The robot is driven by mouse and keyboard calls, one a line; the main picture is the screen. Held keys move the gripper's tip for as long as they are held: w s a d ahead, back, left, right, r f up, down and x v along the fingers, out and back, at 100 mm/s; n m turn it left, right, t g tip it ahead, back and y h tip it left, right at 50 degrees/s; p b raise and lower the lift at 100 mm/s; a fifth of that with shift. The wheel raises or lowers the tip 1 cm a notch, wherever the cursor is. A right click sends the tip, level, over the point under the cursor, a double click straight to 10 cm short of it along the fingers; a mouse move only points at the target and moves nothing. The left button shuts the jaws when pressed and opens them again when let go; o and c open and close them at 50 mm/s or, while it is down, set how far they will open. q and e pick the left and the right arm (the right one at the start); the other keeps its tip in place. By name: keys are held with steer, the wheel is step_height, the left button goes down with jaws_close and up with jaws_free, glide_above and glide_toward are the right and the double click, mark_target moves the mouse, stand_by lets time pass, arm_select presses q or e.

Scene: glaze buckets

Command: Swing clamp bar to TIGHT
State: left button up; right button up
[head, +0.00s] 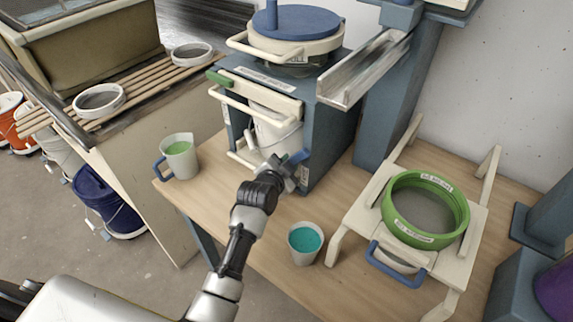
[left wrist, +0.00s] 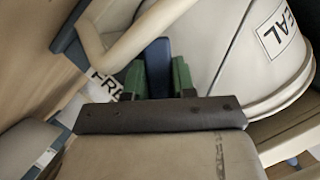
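A blue-grey press cabinet (head: 338,125) stands on the table with a cream bucket (head: 277,130) inside it. The bucket, with a label ending in "EAL", also fills the right of the left wrist view (left wrist: 250,60). A blue grip (head: 298,157), seemingly the end of the clamp bar, sticks out at the cabinet's lower front. My left gripper (head: 291,168) is at this grip. In the left wrist view its green fingers (left wrist: 158,82) sit against both sides of the blue grip (left wrist: 157,60). My right gripper is out of view.
A jug of green glaze (head: 179,155) stands left of the cabinet, a cup of teal glaze (head: 305,240) in front. A green-rimmed sieve (head: 432,185) rests on a cream stand to the right. A metal chute (head: 365,65) juts from the cabinet's upper right.

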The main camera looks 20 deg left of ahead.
mark_target(279, 131)
arm_select(q)
steer(key=shift+a+r, duration=0.1)
steer(key=shift+a, duration=0.05)
jaws_close()
steer(key=shift+w+a+r+m+y+p, duration=0.15)
steer(key=shift+a+r+m+y+p, duration=0.2)
steer(key=shift+m+p, duration=0.3)
steer(key=shift+w+a+r+m+t+y, duration=0.15)
steer(key=shift+a+r+m+t+y, duration=0.3)
steer(key=shift+m, duration=0.3)
steer(key=shift+w+a+r+m+t+p, duration=0.15)
steer(key=shift+a+r+m+t+p, duration=0.2)
steer(key=shift+r+m, duration=0.35)
steer(key=shift+w+a+r+m+t+y, duration=0.1)
steer(key=shift+a+r+m+t+y, duration=0.1)
steer(key=shift+r+m, duration=0.25)
steer(key=shift+a+r+m+t+y, duration=0.1)
steer(key=shift+r+m+t, duration=0.15)
steer(key=shift+m, duration=0.3)
steer(key=shift+a+r+m+t+b, duration=0.1)
steer(key=shift+r+m+t+b, duration=0.4)
steer(key=shift+r+m, duration=0.75)
steer(key=o, duration=0.6)
jaws_free()
steer(key=shift+o, duration=0.2)
